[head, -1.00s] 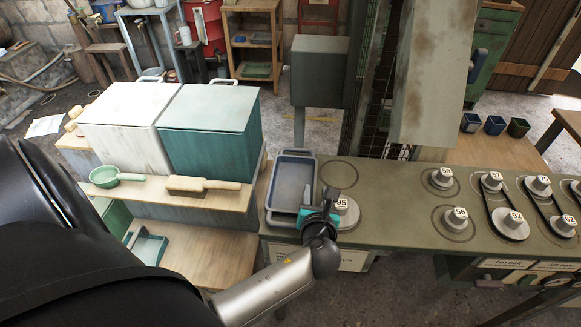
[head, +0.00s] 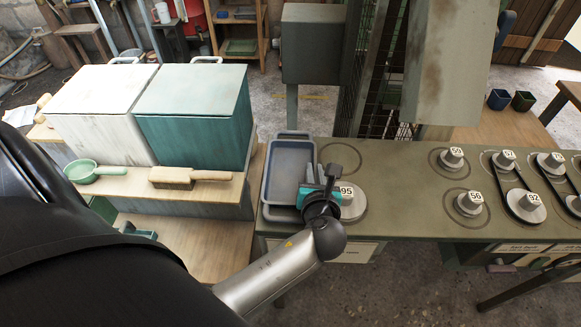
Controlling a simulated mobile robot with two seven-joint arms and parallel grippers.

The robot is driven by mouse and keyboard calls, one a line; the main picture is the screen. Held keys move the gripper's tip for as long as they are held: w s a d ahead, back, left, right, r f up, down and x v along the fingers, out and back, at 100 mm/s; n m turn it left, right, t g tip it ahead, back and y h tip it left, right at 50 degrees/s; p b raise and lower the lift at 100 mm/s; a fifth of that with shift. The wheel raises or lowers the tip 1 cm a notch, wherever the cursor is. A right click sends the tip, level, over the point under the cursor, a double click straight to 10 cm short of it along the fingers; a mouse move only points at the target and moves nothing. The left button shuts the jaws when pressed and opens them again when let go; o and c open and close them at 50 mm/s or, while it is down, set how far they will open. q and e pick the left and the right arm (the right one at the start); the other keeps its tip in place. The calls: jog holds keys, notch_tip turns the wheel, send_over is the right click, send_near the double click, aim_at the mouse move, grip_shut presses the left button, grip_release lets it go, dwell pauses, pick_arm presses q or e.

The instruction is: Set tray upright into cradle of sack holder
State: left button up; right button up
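A blue-grey rectangular tray (head: 285,172) lies flat at the left end of the green bench, open side up. Another grey rim shows just past its far and near ends; I cannot tell whether it belongs to the tray. My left gripper (head: 320,176), with teal parts, is over the tray's right side near its front corner. Its grey fingers look apart and point away from me. I cannot tell whether they touch the tray's rim. I cannot make out the sack holder or its cradle for certain. My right gripper is out of view.
A round hub marked 95 (head: 347,199) stands close right of my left gripper. More numbered hubs and belts line the bench's right part. Left are a white bin (head: 100,110), a teal bin (head: 195,112), a brush (head: 188,176) and a green scoop (head: 90,171). A grey post rises behind.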

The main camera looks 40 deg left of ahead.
pick_arm(q)
grip_shut()
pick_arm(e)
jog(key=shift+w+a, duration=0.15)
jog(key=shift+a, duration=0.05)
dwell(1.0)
pick_arm(q)
jog(key=shift+r, duration=0.15)
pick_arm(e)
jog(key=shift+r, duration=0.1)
pick_arm(q)
jog(key=shift+r+p, duration=0.45)
jog(key=shift+r, duration=0.2)
notch_tip(320, 180, up, 18)
jog(key=p, duration=0.8)
jog(key=s+d+r+m+h, duration=0.1)
jog(key=s+d+r, duration=0.3)
jog(key=d+r, duration=0.2)
jog(key=shift+s+d+r+t, duration=0.15)
jog(key=shift+s+r+t, duration=0.2)
jog(key=shift+r, duration=0.5)
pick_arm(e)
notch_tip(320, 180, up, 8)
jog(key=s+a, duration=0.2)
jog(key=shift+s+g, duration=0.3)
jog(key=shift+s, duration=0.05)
